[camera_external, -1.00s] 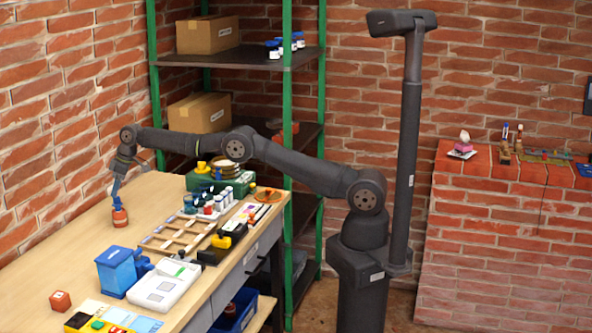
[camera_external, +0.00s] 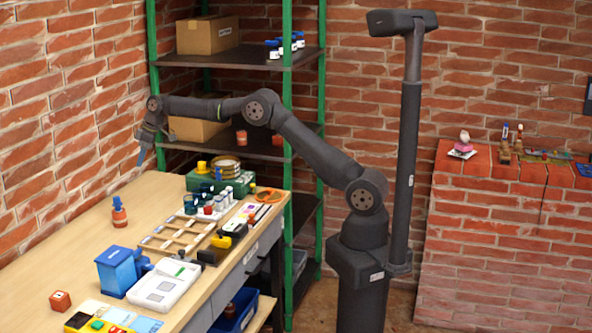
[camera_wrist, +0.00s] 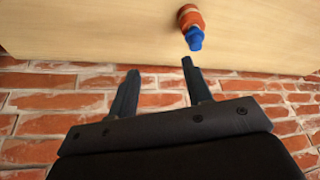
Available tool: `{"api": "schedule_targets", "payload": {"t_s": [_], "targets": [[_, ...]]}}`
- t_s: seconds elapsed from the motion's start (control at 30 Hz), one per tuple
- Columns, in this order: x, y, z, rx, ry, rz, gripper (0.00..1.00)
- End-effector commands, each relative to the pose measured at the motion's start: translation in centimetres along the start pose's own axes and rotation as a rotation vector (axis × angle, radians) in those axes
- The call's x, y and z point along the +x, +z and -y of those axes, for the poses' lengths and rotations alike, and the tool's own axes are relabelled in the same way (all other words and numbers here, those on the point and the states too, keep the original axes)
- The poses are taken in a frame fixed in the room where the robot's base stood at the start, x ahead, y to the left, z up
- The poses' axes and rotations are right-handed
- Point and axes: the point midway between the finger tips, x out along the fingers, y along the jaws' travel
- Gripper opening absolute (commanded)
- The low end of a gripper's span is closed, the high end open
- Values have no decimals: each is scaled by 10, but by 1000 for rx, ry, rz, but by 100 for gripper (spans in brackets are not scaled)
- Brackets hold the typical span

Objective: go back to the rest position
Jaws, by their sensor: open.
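My gripper (camera_external: 143,158) hangs from the raised arm near the brick wall, above the far end of the table, and holds nothing. In the wrist view my gripper (camera_wrist: 158,80) shows its two dark fingers spread apart, with brick wall between and beyond them. An orange bottle with a blue top (camera_external: 119,212) stands upright on the table, below and left of the gripper. It also shows in the wrist view as the orange and blue bottle (camera_wrist: 191,27), apart from the fingertips.
The wooden table (camera_external: 75,255) carries a blue box (camera_external: 117,271), a white device (camera_external: 165,286), a wooden frame (camera_external: 178,237) and a green case (camera_external: 222,181). A green-posted shelf rack (camera_external: 288,110) with cardboard boxes stands behind my arm. The brick wall is close on the left.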

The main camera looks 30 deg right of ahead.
Motion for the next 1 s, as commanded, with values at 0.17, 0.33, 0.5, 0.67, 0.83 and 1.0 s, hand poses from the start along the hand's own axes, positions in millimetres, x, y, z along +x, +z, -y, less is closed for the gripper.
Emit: {"api": "schedule_targets", "payload": {"t_s": [0.17, 0.33, 0.5, 0.67, 0.83, 1.0], "targets": [[16, -3, 42, -7, -7, 4, 46], [25, -2, 75, -9, -9, 5, 46], [34, 2, 108, -11, -11, 5, 46], [42, 7, 138, -15, -14, 5, 46], [48, 16, 171, -21, -15, 4, 46], [54, 27, 202, -26, -18, 4, 46]]}}
